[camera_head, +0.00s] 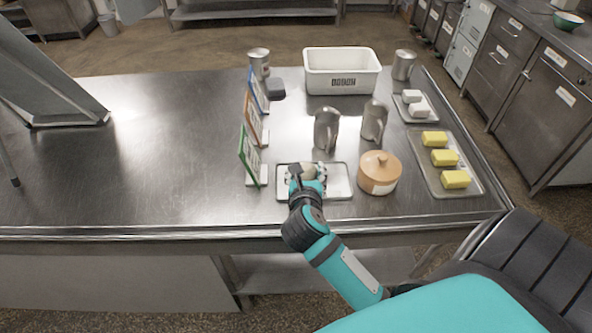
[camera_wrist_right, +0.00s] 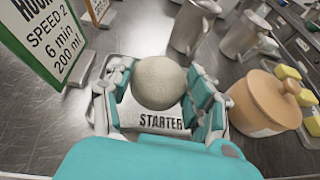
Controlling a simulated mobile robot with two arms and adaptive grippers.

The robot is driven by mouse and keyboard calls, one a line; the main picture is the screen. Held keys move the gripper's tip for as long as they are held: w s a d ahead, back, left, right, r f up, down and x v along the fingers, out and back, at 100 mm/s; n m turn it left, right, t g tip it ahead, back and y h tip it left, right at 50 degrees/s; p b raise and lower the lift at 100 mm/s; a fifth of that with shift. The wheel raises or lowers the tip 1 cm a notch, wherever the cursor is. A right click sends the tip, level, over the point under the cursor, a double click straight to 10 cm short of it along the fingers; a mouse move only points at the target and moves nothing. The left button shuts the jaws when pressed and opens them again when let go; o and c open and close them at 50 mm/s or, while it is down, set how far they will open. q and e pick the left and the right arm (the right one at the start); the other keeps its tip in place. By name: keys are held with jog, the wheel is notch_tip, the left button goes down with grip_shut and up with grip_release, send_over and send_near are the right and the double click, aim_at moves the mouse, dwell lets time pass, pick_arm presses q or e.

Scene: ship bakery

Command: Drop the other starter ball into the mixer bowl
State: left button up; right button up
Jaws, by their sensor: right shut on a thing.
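A pale, round starter ball (camera_wrist_right: 158,84) sits between the fingers of my right gripper (camera_wrist_right: 161,98). The fingers close on it from both sides. In the head view, the right gripper (camera_head: 308,180) is over the small starter tray (camera_head: 341,184), and the ball (camera_head: 308,170) is partly hidden by the fingers. The wrist view shows the word STARTER on the tray below the ball. I cannot tell whether the ball touches the tray. No other starter ball shows, and I cannot make out a mixer bowl. My left gripper is not in view.
An orange lidded crock (camera_head: 379,174) stands just right of the tray. Standing cards (camera_head: 250,155) are at its left, and metal jugs (camera_head: 326,130) are behind. A white bin (camera_head: 341,73) and a tray of yellow blocks (camera_head: 430,180) stand farther off. The table's left is mostly clear.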

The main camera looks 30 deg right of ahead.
jog(key=s+b, duration=0.1)
jog(key=s, duration=0.2)
jog(key=s+b, duration=0.1)
jog(key=s, duration=0.3)
jog(key=s+r, duration=0.1)
jog(key=s, duration=0.3)
jog(key=shift+d+b, duration=0.15)
jog(key=shift+b, duration=0.25)
jog(key=shift+s+r, duration=0.1)
jog(key=shift+s, duration=0.3)
jog(key=shift+w, duration=0.1)
